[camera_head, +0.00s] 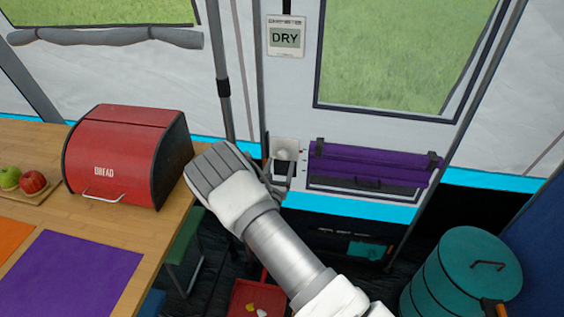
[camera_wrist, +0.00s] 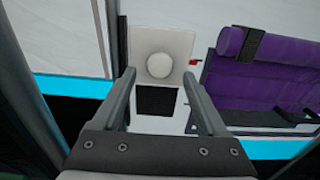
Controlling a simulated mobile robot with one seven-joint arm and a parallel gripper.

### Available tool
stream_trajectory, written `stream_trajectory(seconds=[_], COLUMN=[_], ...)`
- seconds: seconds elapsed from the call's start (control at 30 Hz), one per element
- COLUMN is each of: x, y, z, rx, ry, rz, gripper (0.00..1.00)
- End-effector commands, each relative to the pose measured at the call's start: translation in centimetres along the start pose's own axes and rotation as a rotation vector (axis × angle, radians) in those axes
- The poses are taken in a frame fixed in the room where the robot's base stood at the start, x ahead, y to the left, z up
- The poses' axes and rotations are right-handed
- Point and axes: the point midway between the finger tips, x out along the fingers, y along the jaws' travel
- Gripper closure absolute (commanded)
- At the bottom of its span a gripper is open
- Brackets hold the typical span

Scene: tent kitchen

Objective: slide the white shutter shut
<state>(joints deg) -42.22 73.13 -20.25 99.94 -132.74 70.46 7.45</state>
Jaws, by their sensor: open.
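The white shutter (camera_wrist: 177,46) is a small square plate with a round white knob (camera_wrist: 159,65), mounted on the tent wall. Below it a dark square opening (camera_wrist: 157,100) shows uncovered in the wrist view. In the head view the shutter (camera_head: 285,146) shows just beyond my gripper (camera_head: 280,168), with the dark opening partly behind the fingers. My gripper (camera_wrist: 158,75) is open and empty. In the wrist view its fingers appear to the left and right of the opening, their tips near the knob's level. I cannot tell whether they touch anything.
A rolled purple cover (camera_head: 370,162) hangs right of the shutter. A grey pole (camera_head: 222,85) stands to the left. The table with a red bread box (camera_head: 125,155) lies left of my arm. A teal drum (camera_head: 460,275) stands at lower right.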

Motion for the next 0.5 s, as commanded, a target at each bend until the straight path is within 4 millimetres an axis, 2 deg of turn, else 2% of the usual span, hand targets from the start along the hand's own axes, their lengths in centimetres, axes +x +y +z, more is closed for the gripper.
stream_trajectory(seconds=[0.1,0.2,0.5], x=[1.9,2.8,3.5], y=[-0.1,0.0,0.0], z=[-0.1,-0.1,0.0], rx=[0.000,0.000,-0.002], ry=[-0.002,-0.001,0.001], rz=[-0.001,-0.001,0.000], gripper=[0.24,0.24,0.24])
